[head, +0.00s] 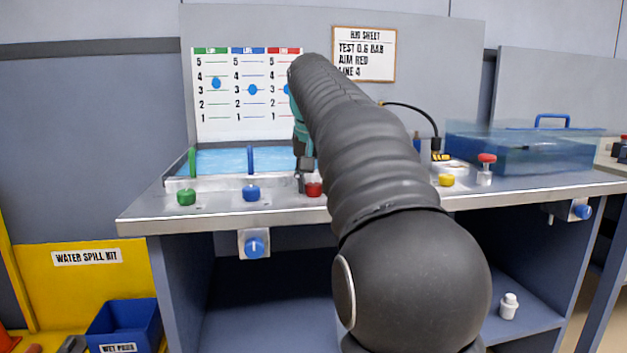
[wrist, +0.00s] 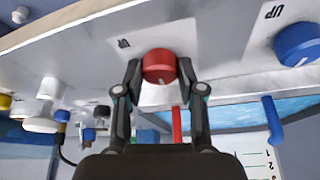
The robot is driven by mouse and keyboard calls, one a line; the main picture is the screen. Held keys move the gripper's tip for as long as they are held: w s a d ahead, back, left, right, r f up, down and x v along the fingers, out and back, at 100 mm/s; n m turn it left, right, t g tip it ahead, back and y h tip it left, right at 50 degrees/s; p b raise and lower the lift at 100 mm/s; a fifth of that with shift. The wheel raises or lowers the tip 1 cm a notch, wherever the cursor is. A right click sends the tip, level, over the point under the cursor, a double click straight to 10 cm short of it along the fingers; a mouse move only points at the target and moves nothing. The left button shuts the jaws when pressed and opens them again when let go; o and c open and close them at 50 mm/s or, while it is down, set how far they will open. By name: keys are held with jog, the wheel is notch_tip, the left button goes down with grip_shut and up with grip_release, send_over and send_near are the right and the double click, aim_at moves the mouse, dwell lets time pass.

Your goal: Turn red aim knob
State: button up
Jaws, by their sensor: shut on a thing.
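The red aim knob (wrist: 159,66) sits between the two fingers of my gripper (wrist: 160,72) in the wrist view, with a white pointer line on its face. Both fingertips press against its sides. In the head view the red knob (head: 314,189) shows at the bench's front edge, left of my arm. My gripper (head: 304,182) is partly hidden there behind my own arm. A red post (wrist: 177,125) stands behind the knob in the wrist view. The chart (head: 245,95) has green, blue and red columns; my arm covers part of the red one.
A blue knob (head: 251,193) and a green knob (head: 186,197) stand to the left on the bench (head: 140,217). Right of my arm are a yellow knob (head: 446,180), a red-topped valve (head: 486,165) and a clear blue tank (head: 520,148).

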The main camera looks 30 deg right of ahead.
jog(key=shift+a+r+m+g+h+p, duration=0.1)
jog(key=shift+m+g+h+p, duration=0.1)
jog(key=shift+m+p, duration=0.4)
jog(key=shift+r+m+g+h+p, duration=0.1)
jog(key=shift+m+h+p, duration=0.1)
jog(key=shift+m+p, duration=0.35)
jog(key=shift+w+f+m+g+h+p, duration=0.15)
jog(key=shift+m+g+h+p, duration=0.2)
jog(key=shift+m+p, duration=0.9)
jog(key=shift+m, duration=0.3)
jog(key=o, duration=1.1)
jog(key=shift+o, duration=0.2)
jog(key=v, duration=1.2)
